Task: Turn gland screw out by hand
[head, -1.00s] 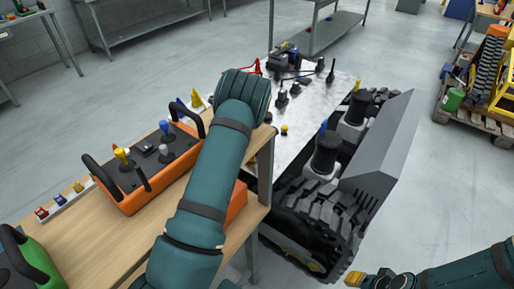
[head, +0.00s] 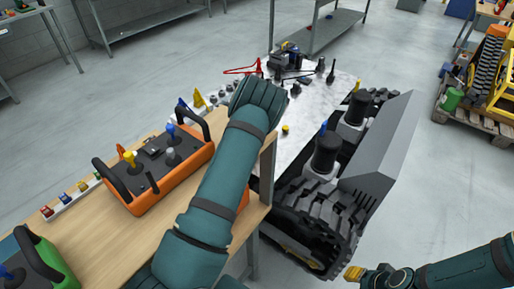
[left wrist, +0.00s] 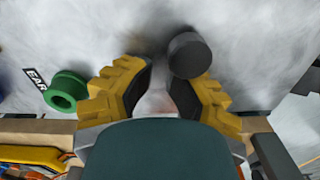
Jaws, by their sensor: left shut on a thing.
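My left gripper (left wrist: 160,85) has yellow fingers with dark pads and points down over a pale metal bench top (left wrist: 110,30). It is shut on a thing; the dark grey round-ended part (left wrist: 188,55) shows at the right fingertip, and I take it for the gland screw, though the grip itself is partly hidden. In the head view my left forearm and wrist hide this gripper and what it holds. My right gripper (head: 354,273) shows only as a yellow tip at the lower right, away from the bench; its opening cannot be told.
A green ring-shaped part (left wrist: 65,92) lies left of the fingers. An orange control box (head: 180,178) stands on the wooden bench (head: 110,240). A tracked carrier (head: 320,225) stands close on the right. Red-handled pliers (head: 240,70) and small dark parts lie on the metal top.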

